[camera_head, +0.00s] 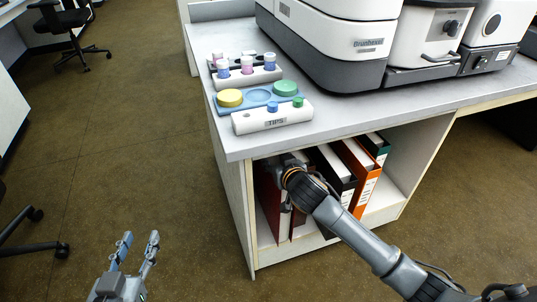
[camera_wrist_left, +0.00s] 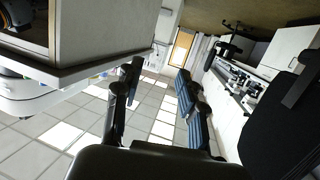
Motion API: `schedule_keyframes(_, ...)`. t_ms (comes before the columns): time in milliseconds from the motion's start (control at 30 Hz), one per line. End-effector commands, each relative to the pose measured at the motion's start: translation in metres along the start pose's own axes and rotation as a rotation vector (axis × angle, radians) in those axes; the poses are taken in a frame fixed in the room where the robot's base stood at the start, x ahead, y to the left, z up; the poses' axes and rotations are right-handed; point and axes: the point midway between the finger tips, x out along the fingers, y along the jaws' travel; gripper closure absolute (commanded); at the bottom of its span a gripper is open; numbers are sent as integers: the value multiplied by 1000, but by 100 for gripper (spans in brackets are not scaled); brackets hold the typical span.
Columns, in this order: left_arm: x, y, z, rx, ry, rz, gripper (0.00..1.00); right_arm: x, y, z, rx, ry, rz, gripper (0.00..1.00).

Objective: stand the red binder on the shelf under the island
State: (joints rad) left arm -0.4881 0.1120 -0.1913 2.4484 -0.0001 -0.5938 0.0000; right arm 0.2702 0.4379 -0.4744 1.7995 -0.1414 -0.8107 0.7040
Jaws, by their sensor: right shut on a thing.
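The red binder (camera_head: 268,203) stands upright at the left end of the shelf (camera_head: 268,238) under the island (camera_head: 222,120). My right gripper (camera_head: 291,166) reaches into the shelf opening and is shut on the red binder near its upper part. Its fingertips are mostly hidden by my wrist and the binder. I cannot tell whether the binder's lower edge rests fully on the shelf. My left gripper (camera_head: 137,250) is open and empty above the floor, left of the island; its two spread fingers also show in the left wrist view (camera_wrist_left: 157,115).
Open floor lies left; a chair (camera_head: 68,22) stands behind.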

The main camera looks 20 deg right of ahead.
Motion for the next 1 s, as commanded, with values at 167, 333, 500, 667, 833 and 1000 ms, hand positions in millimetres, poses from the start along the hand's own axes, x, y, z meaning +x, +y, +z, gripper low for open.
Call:
schedule_keyframes(167, 2, 4, -23, -2, 130, 8, 60, 19, -1, -10, 0, 6, -2, 100)
schedule_keyframes(333, 2, 5, -33, -3, 180, 11, 60, 25, -1, -13, 1, 6, -2, 100)
schedule_keyframes(500, 0, 8, -51, -5, 284, 17, 60, 40, -1, -18, 0, 6, -1, 100)
schedule_keyframes(667, -4, 9, -66, -7, 373, 22, 60, 51, 0, -24, 1, 6, -1, 100)
schedule_keyframes(833, -10, 12, -81, -9, 464, 27, 60, 55, -1, -18, -1, 4, -2, 100)
schedule_keyframes(1000, -17, 13, -96, -12, 554, 32, 60, 58, -1, -12, 0, 4, -2, 100)
